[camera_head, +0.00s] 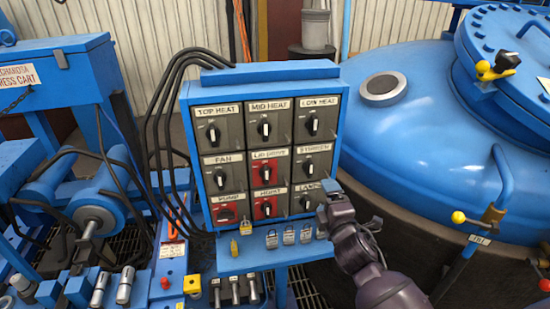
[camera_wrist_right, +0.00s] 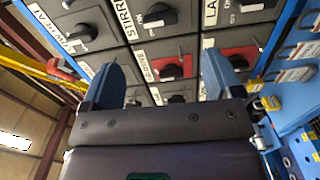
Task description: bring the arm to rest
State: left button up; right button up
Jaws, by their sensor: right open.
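My right gripper (camera_head: 334,203) is at the lower right corner of the switch panel (camera_head: 187,150), beside the lamps switch (camera_head: 306,196), which it partly covers. In the right wrist view my right gripper (camera_wrist_right: 163,85) has its two blue fingers spread wide, with nothing held between them. The switches show beyond the fingers, including the stirrer switch (camera_wrist_right: 155,18) and a red-plated switch (camera_wrist_right: 168,66). Whether a finger touches the panel cannot be told. My right forearm comes up from the lower right in the head view. My left gripper does not show.
Several padlocks (camera_head: 289,236) hang on the ledge below the switches. A large blue furnace vessel (camera_head: 400,125) stands close to the right, with a yellow-knobbed handle (camera_head: 485,218). Black cables (camera_head: 160,120) loop at the panel's left. A blue cart (camera_head: 60,75) stands at the far left.

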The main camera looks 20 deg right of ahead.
jog(key=s+a+f+m+g+y, duration=0.2)
jog(key=s+a+f+m+g, duration=0.1)
jog(key=s+f+m, duration=0.4)
jog(key=s+a+f+m+g+y, duration=0.2)
jog(key=s+a+f+m, duration=0.3)
jog(key=s+f, duration=0.6)
jog(key=shift+s+a+f+m+g, duration=0.15)
jog(key=shift+s+f+m+g, duration=0.2)
jog(key=shift+f+m, duration=0.5)
